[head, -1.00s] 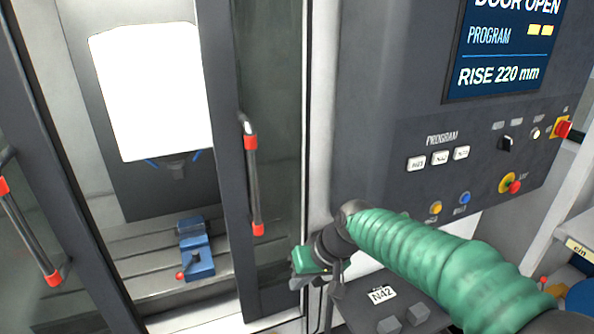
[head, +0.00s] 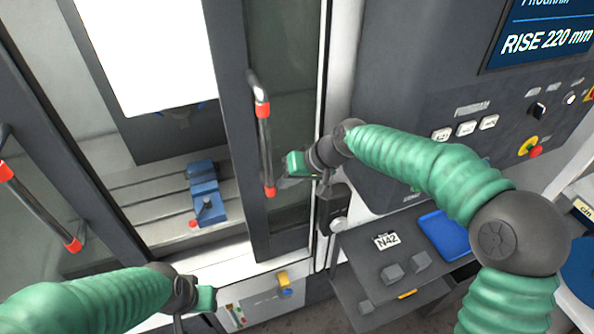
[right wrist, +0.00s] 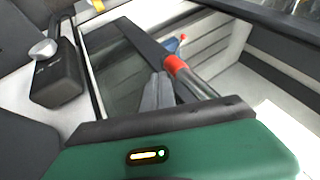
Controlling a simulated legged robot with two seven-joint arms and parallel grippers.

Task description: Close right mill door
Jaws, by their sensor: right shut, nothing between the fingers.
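The right mill door (head: 228,120) has a dark frame and a glass panel. Its upright grey handle (head: 264,145) has red ends. The doorway left of it is open, showing the mill's inside. My right gripper (head: 284,182) is shut and empty, just right of the handle's lower end. In the right wrist view its closed fingers (right wrist: 158,92) are beside the handle (right wrist: 197,84) and its red end; I cannot tell whether they touch it. My left gripper (head: 207,299) is low in front of the mill; its fingers are not clear.
The left door's handle (head: 40,206) is at the left. A blue vise (head: 203,190) sits on the mill bed. The control panel (head: 430,90) stands right of the door. A shelf with a blue tray (head: 444,234) and grey blocks (head: 406,267) is below it.

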